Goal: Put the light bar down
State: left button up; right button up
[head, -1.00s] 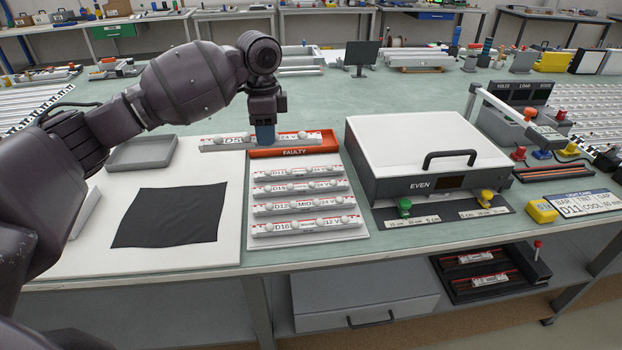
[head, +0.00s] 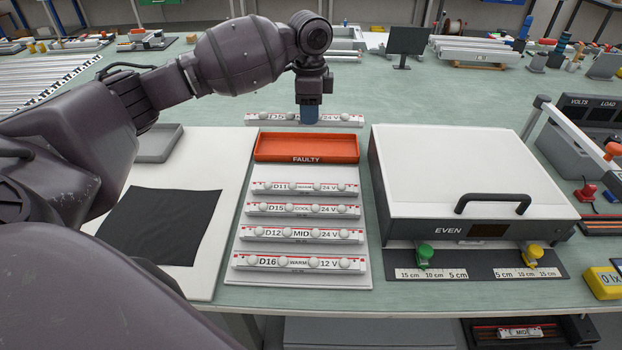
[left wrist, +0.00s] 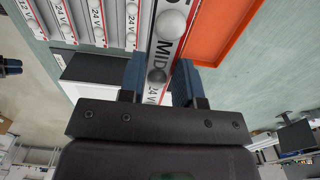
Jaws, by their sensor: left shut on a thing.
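My left gripper (head: 309,112) points down and is shut on the middle of a white light bar (head: 264,118). The bar has round lamps and a label ending in 24 V; the fingers hide part of it. In the head view the bar lies level just beyond the far edge of the orange FAULTY tray (head: 262,147), which looks empty. Whether it touches the table is unclear. In the left wrist view the bar (left wrist: 167,48) runs between the two blue fingers (left wrist: 160,78), with the orange tray (left wrist: 210,35) beside it.
A white board (head: 238,268) nearer than the tray holds several labelled light bars. A white-lidded EVEN box (head: 470,165) stands to the right. A black cloth (head: 160,223) and a grey tray (head: 160,144) are at the left.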

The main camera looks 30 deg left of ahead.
pick_arm(q)
notch_tip(320, 180, down, 11)
jog(key=shift+b, duration=0.65)
notch_tip(320, 180, down, 5)
jog(key=shift+f+b, duration=0.2)
jog(key=shift+b, duration=0.2)
jog(key=shift+f, duration=0.15)
pick_arm(e)
jog(key=shift+w+a+f, duration=0.1)
jog(key=shift+w+f, duration=0.1)
jog(key=shift+f, duration=0.55)
